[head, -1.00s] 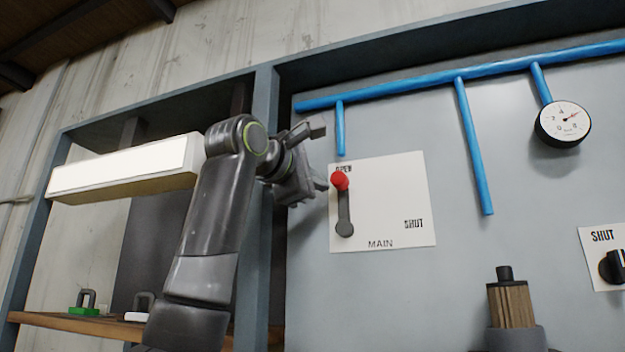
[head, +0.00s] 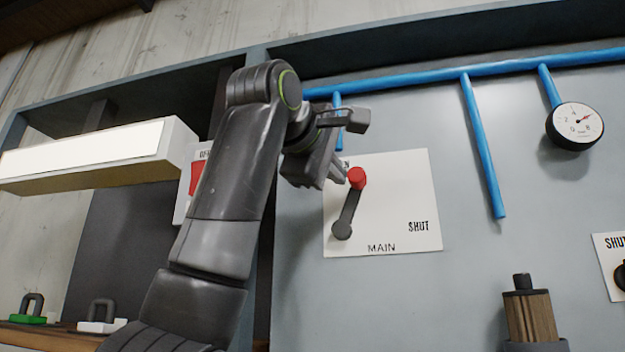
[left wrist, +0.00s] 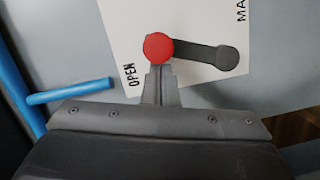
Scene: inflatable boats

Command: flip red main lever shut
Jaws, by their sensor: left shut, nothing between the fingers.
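The main lever has a red knob (head: 356,178) on a dark grey arm (head: 347,212) and is mounted on a white plate (head: 395,205) marked MAIN. SHUT is printed at the plate's lower right. The lever points up, tilted slightly right. My left gripper (head: 342,176) is shut and empty, its fingertips at the left side of the red knob. In the left wrist view the closed fingers (left wrist: 161,85) end right at the red knob (left wrist: 158,47), apparently touching it. The OPEN label shows beside them in that view. My right gripper is not in view.
Blue pipes (head: 485,150) run above and right of the plate, with a round gauge (head: 574,126). Another SHUT-marked plate (head: 610,262) is at the right edge. A wooden-sided cylinder (head: 528,315) stands below. Padlocks (head: 102,315) sit on a shelf at lower left.

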